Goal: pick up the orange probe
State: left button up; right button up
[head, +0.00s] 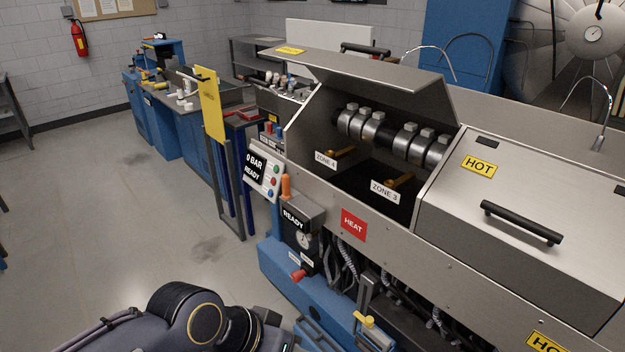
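An upright orange piece (286,187), which looks like the orange probe's handle, stands at the top left of the grey box marked READY (303,222) on the front of the machine. Its lower end is hidden by the box or set into it. Two brass-orange pieces, one by the ZONE 4 label (340,153) and one by the ZONE 3 label (398,181), show inside the open machine bay. A dark part of my arm shows at the bottom left, well below the orange piece. No gripper fingers of either arm are visible.
The hinged cover (375,65) is raised over heater bands (390,135). A closed cover (530,220) with a HOT sign (479,166) is at right. A panel reading 0 BAR READY (263,172) and a yellow sign (210,105) stand left. Open floor (120,230) lies at left.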

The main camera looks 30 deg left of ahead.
aim_at(286, 194)
jog(key=i+j+z, duration=0.3)
jog(key=j, duration=1.2)
jog(key=j+z, duration=0.25)
jog(key=j, duration=2.7)
jog(key=i+j+z, duration=0.15)
jog(key=j+z, duration=0.45)
jog(key=j, duration=0.25)
jog(key=i, duration=0.05)
